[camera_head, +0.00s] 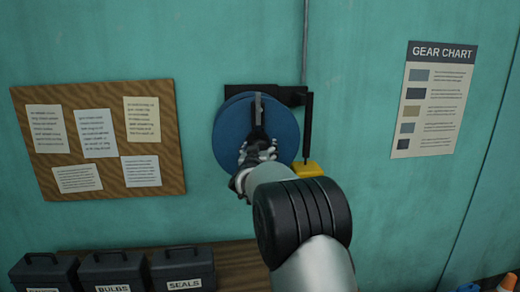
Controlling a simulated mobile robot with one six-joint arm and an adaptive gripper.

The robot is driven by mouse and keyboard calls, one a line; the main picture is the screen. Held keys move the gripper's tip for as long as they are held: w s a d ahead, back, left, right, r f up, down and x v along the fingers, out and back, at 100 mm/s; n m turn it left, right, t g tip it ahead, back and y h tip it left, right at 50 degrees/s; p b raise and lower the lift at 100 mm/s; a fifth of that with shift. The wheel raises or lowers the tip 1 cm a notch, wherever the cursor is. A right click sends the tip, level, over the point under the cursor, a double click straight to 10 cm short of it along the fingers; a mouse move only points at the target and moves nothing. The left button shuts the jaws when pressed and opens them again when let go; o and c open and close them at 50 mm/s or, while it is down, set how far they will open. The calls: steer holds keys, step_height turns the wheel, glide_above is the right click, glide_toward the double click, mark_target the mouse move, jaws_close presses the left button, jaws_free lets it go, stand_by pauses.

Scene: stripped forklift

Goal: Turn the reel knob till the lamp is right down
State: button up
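The blue round reel (288,133) is mounted on a black bracket (240,91) on the teal wall, near the middle of the view. My gripper (257,148) is in front of the reel's face, at its centre and lower part. A grey and black upright piece (258,108) stands above it against the reel. I cannot tell whether that is a finger or part of the reel. The knob is not clearly visible, and my gripper and arm cover part of the reel. I cannot see whether the fingers are closed. No lamp can be clearly made out.
A black bar (308,125) hangs right of the reel, with a yellow block (308,169) at its lower end. A notice board (75,118) is at left and a gear chart (434,100) at right. Black boxes (115,272) stand on a wooden shelf (235,262) below.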

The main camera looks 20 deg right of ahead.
steer(key=shift+c, duration=0.2)
steer(key=c, duration=1)
steer(key=shift+c, duration=0.2)
